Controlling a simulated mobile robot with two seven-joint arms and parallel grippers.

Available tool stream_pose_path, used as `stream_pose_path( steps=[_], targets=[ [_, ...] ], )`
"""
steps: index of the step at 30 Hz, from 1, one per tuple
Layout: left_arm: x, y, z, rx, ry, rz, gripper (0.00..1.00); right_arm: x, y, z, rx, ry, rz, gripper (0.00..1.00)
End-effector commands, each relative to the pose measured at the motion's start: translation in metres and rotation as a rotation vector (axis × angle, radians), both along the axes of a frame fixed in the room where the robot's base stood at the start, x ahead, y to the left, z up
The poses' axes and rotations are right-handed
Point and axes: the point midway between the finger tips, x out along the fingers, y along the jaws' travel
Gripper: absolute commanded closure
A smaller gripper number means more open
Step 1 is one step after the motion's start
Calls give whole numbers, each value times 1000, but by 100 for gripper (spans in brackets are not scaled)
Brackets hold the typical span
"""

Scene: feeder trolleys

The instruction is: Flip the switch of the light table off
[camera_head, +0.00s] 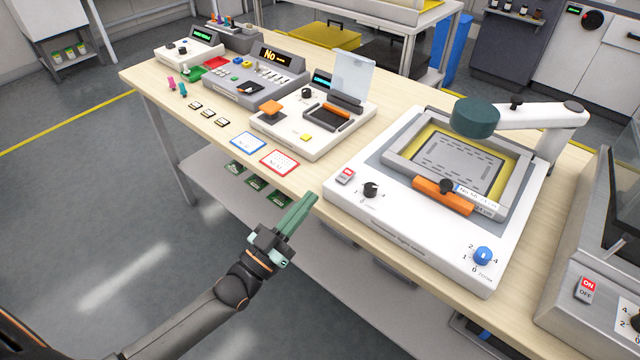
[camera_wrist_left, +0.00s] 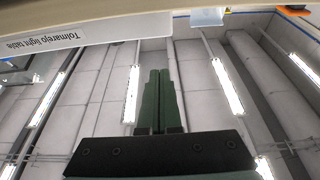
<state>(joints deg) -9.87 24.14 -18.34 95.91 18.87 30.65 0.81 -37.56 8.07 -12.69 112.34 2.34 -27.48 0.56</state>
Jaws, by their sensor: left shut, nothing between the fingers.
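The light table (camera_head: 410,232) is the white unit on the right half of the bench, and its name label (camera_wrist_left: 45,42) shows at the top left of the left wrist view. Its switch (camera_head: 345,176), a small rocker with a red upper half, sits at the left corner of its top, beside a black knob (camera_head: 370,189). The rocker's tilt is too small to tell. My left gripper (camera_head: 309,199) has its green fingers shut and empty, in front of the bench edge, below and left of the switch and apart from it. The fingers also show in the left wrist view (camera_wrist_left: 158,78). My right gripper is not seen.
The light table carries a blue knob (camera_head: 483,256), an orange-handled frame (camera_head: 443,196) and a white arm with a dark green head (camera_head: 475,117). Another unit with an ON/OFF switch (camera_head: 586,290) stands at the right. Red-edged (camera_head: 279,162) and blue-edged (camera_head: 248,141) cards lie left of the light table.

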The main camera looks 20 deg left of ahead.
Motion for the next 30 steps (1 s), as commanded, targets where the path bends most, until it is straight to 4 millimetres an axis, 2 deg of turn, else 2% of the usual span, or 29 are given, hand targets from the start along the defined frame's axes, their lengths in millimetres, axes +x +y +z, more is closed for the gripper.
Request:
stream_pose_path(
  steps=[3,7,24,26,30],
  targets=[
    [-12,4,-7,1,1,0,100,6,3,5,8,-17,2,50],
    [-18,6,-9,1,-2,-1,100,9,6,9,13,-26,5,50],
    [-19,6,-10,1,6,1,100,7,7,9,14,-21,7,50],
    [-21,3,-12,6,37,2,100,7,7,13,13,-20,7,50],
    [-39,-12,-33,46,228,15,100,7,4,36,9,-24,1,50]
  ],
)
